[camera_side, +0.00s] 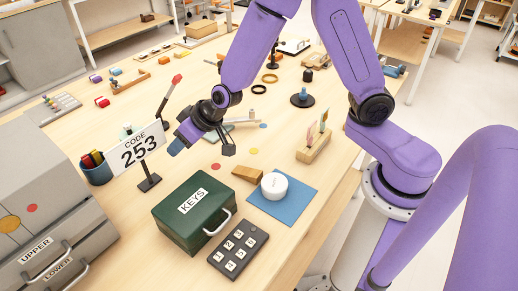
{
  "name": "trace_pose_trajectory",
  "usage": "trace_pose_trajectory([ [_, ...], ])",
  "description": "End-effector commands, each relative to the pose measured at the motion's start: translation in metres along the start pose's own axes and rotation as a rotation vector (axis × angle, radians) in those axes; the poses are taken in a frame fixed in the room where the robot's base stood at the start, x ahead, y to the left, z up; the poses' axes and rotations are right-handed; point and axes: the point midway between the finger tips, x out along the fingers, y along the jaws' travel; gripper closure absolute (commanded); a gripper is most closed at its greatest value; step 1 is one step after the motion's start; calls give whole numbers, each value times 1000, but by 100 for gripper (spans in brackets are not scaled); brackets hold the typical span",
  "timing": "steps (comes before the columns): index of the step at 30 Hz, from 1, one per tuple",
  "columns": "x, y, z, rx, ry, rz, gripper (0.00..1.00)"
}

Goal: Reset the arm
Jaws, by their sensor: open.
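My purple arm reaches in from the right over the wooden table. My gripper (203,140) hangs above the table near the middle, just right of the CODE 253 sign (139,148). Its jaws are apart, with one blue-tipped finger at the left and a dark finger at the right. I see nothing held between them. The gripper is behind and above the green KEYS box (180,226).
A keypad (238,249) lies right of the KEYS box. A white round piece (274,186) sits on a blue mat (299,205). A grey drawer cabinet (52,205) stands at the left, beside a blue cup (98,173). Small props cover the back.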

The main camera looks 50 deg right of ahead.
Motion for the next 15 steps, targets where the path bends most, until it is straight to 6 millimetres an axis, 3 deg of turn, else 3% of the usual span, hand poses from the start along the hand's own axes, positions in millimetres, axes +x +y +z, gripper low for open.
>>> trace_pose_trajectory([
  [3, -42, -28, 24, -101, -101, -126, 60],
  [7, -94, -46, 63, -241, -235, -233, 60],
  [11, -148, -44, 104, -396, -367, -293, 60],
  [15, -203, -23, 146, -569, -498, -301, 60],
])
